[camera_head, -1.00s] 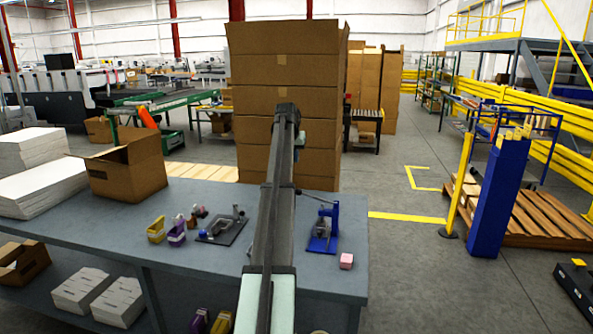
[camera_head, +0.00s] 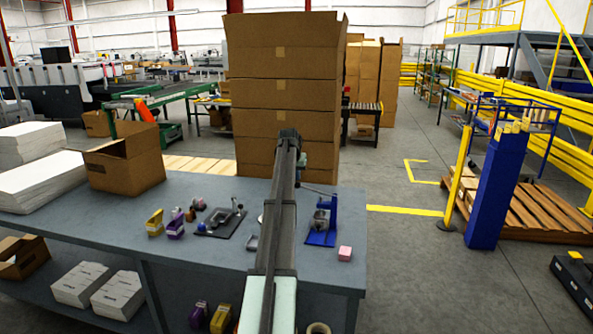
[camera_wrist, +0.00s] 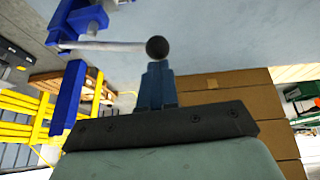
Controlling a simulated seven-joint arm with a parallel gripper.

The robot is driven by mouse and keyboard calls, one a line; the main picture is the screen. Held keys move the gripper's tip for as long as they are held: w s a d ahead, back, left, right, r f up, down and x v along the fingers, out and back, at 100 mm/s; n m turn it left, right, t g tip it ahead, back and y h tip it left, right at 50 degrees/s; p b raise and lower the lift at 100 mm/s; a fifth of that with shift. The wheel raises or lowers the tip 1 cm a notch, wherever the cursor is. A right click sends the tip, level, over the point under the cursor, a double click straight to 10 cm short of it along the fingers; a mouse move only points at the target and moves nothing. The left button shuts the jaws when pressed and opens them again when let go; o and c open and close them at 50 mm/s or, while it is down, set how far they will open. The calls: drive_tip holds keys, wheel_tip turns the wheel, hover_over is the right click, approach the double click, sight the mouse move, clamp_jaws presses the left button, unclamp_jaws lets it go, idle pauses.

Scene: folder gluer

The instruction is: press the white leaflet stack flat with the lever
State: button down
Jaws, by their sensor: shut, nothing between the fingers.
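The blue lever press (camera_head: 322,228) stands on the table, just right of my arm. Its pale lever (camera_head: 320,191) reaches left from the top of the press and passes behind my arm. In the wrist view the lever (camera_wrist: 105,46) lies nearly level and ends in a black ball knob (camera_wrist: 158,47). My gripper (camera_wrist: 154,66) is shut and empty, its fingertips right at the knob; I cannot tell whether they touch it. I cannot make out a white leaflet stack in the press.
The grey table (camera_head: 205,262) also holds a black-based device (camera_head: 222,219), yellow and purple dispensers (camera_head: 155,222), a pink block (camera_head: 345,253), an open carton (camera_head: 125,165) and white paper stacks (camera_head: 40,182). Tall stacked cartons (camera_head: 283,95) stand behind.

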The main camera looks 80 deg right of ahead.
drive_tip(key=shift+f, duration=0.1)
idle(0.3)
drive_tip(key=f, duration=0.1)
drive_tip(key=w+f+g, duration=0.1)
drive_tip(key=f, duration=0.1)
drive_tip(key=w+f+g, duration=0.1)
drive_tip(key=f, duration=0.1)
drive_tip(key=shift+a+f+n, duration=0.15)
drive_tip(key=shift+n, duration=0.15)
drive_tip(key=shift+a+f, duration=0.1)
drive_tip(key=shift+f, duration=0.1)
idle(1.3)
drive_tip(key=w+a+r, duration=0.1)
drive_tip(key=w+r, duration=0.1)
drive_tip(key=r, duration=0.4)
drive_tip(key=w+a+r, duration=0.2)
drive_tip(key=r, duration=0.5)
